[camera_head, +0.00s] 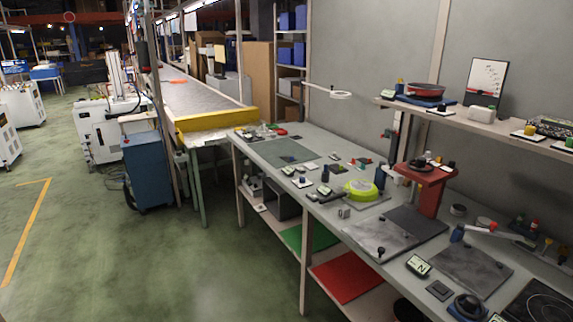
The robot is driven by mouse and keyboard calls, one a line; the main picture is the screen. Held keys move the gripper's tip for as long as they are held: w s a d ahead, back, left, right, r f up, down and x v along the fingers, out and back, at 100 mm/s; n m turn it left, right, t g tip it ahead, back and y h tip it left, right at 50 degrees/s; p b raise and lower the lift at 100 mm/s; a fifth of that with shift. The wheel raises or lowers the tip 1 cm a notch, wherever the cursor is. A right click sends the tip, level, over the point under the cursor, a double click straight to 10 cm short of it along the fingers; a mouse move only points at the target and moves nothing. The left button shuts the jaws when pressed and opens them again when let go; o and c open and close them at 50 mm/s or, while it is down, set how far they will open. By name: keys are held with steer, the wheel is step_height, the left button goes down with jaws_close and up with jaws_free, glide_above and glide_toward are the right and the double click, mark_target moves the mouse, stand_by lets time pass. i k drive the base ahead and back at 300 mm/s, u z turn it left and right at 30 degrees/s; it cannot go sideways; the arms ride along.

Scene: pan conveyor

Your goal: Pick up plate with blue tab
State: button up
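Several flat dark grey plates lie on the long workbench. One plate (478,270) is at the near right, and a small blue piece (457,233) shows at its far left corner. I cannot tell whether this piece is a tab on the plate or a separate object. Another grey plate (375,236) lies to its left with a small black knob near its front edge, overlapping or next to a darker plate (416,220). My gripper is not in view.
The bench (335,222) is crowded with small parts, a yellow-green round object (361,189) and a red stand (425,190). A shelf (520,140) overhangs its right side. A blue cabinet (148,170) stands left. The green floor (120,260) in front is clear.

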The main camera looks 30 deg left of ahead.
mark_target(288, 159)
steer(key=k, duration=0.4)
steer(key=u, duration=0.55)
steer(key=i, duration=0.8)
steer(key=u, duration=1.05)
steer(key=i, duration=0.55)
steer(key=u, duration=0.7)
steer(key=i, duration=2.2)
steer(key=u, duration=0.1)
